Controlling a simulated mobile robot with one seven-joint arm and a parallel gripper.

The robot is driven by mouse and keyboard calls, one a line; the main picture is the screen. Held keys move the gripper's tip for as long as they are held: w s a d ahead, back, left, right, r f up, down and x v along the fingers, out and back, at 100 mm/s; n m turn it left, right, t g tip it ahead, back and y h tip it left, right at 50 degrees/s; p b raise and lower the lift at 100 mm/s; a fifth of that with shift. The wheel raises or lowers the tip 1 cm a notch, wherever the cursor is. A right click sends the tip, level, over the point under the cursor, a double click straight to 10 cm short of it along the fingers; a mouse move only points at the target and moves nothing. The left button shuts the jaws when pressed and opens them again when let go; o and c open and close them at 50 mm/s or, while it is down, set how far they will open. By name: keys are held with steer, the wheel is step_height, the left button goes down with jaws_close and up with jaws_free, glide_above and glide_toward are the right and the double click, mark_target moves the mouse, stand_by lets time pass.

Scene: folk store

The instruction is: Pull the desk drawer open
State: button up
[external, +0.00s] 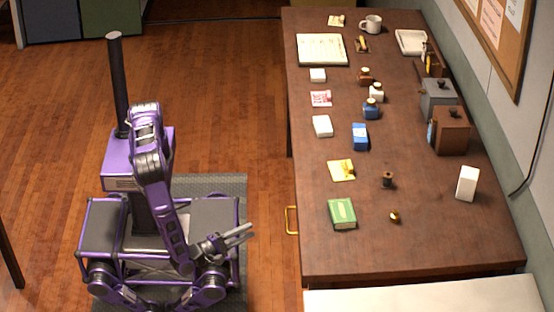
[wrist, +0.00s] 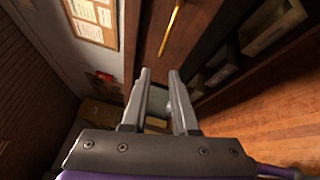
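The desk (external: 335,250) is dark brown wood and stands right of my base in the external view. A brass handle (external: 291,220) sticks out from its left side near the front end. In the wrist view the brass handle (wrist: 172,28) is a slim bar on a brown wooden front (wrist: 150,30), beyond my fingertips. The drawer's outline is hard to make out. My gripper (external: 249,231) is left of the handle with a clear gap between them. In the wrist view my gripper (wrist: 159,72) has its two fingers apart, with nothing held between them.
Small goods cover the desktop, including a green book (external: 342,213), a yellow packet (external: 341,170) and a brown box (external: 449,130). A pale surface (external: 430,296) lies at the desk's front end. The wooden floor between my base and the desk is clear.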

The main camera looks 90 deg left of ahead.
mark_target(287, 218)
steer(key=w+a+m, duration=0.1)
steer(key=w, duration=0.3)
steer(key=w+a+m+t+h, duration=0.1)
steer(key=w+a, duration=0.1)
steer(key=w, duration=0.3)
steer(key=w+a+m+t, duration=0.1)
steer(key=w+a, duration=0.1)
steer(key=w, duration=0.2)
steer(key=shift+w+r+h, duration=0.15)
steer(key=shift+r+h, duration=0.05)
steer(key=shift+h, duration=0.2)
jaws_close()
stand_by(1.2)
